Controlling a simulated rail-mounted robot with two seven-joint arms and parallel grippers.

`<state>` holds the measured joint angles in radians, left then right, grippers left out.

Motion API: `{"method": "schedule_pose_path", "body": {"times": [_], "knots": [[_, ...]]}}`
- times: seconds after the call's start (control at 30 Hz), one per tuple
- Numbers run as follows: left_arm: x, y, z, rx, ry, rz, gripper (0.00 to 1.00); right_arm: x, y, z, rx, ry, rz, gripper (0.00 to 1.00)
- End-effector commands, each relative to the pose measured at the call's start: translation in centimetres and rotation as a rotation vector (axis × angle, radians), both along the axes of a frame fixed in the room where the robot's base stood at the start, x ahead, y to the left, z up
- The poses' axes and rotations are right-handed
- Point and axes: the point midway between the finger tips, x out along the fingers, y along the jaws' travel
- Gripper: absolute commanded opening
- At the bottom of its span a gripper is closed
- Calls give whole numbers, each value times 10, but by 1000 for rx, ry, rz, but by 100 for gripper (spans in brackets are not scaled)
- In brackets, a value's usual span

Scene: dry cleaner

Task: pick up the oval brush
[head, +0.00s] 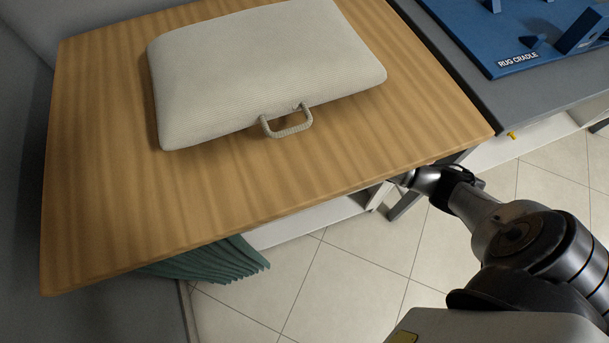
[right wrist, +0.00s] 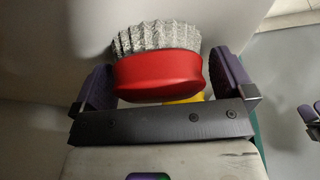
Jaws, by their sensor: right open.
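The oval brush (right wrist: 158,75) has a smooth red body and grey, crinkled bristles along its upper side in the right wrist view. My right gripper (right wrist: 165,82) is open, with one purple-padded finger on each side of the brush and a small gap at each side. In the head view my right arm reaches under the table's front edge, and its fingers and the brush are hidden there. A dark part with purple pads (right wrist: 308,114), cut off at the right edge of the wrist view, looks like my left gripper; its opening is unclear.
A wooden table (head: 300,190) bears a beige padded board with a handle (head: 265,65). Green cloth (head: 215,262) hangs below its front edge. A blue rug cradle (head: 515,35) stands at the upper right. A yellow thing (right wrist: 188,98) shows below the brush. Tiled floor is clear in front.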

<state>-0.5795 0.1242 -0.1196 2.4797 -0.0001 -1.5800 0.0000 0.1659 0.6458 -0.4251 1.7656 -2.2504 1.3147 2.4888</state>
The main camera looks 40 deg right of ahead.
Motion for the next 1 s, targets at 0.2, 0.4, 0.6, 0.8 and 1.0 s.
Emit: {"method": "schedule_pose_path", "body": {"times": [0.2, 0.4, 0.6, 0.8, 1.0], "knots": [[0, -2, -1, -8, 0, 5, 96, 0, 0, 0, 0, 0, 0, 100], [0, -3, -1, -12, 0, 7, 96, 0, 0, 0, 0, 0, 0, 87], [0, -3, -1, -9, 0, 5, 96, 0, 0, 0, 0, 0, 0, 67], [0, -1, -1, -2, 0, 0, 96, 0, 0, 0, -1, 0, 0, 48], [0, 1, -1, 3, 0, -2, 96, 0, 0, 0, -1, 0, 0, 46]]}}
